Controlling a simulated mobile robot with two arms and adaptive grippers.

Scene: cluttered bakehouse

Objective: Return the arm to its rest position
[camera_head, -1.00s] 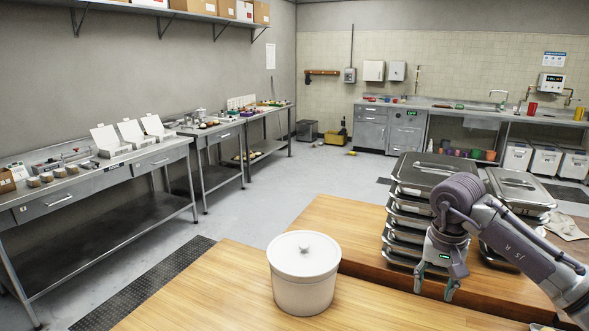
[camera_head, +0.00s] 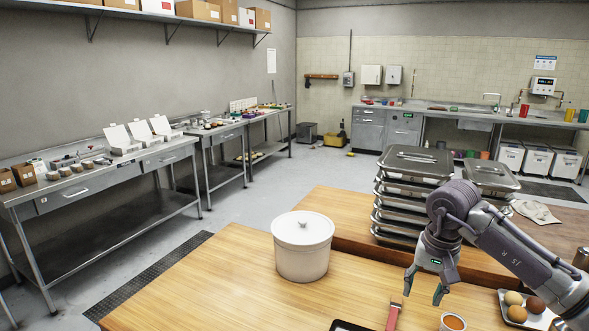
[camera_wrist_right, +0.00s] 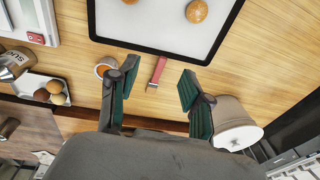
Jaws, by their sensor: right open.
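My right arm comes in from the right in the head view. Its gripper (camera_head: 424,287) hangs above the wooden table (camera_head: 215,285), in front of the stack of metal trays. The right wrist view shows its two dark green finger pads (camera_wrist_right: 155,98) spread apart with nothing between them. A red-handled tool (camera_wrist_right: 158,72) lies on the table beyond the fingers, and it also shows in the head view (camera_head: 393,315). My left gripper does not show.
A lidded white tub (camera_head: 302,250) stands left of the gripper. Stacked lidded metal trays (camera_head: 392,228) stand behind it. A plate of eggs (camera_head: 541,318) and a small orange-filled cup (camera_head: 453,323) are at the right front. A dark-rimmed tray (camera_wrist_right: 215,55) holds round brown items. The table's left front is clear.

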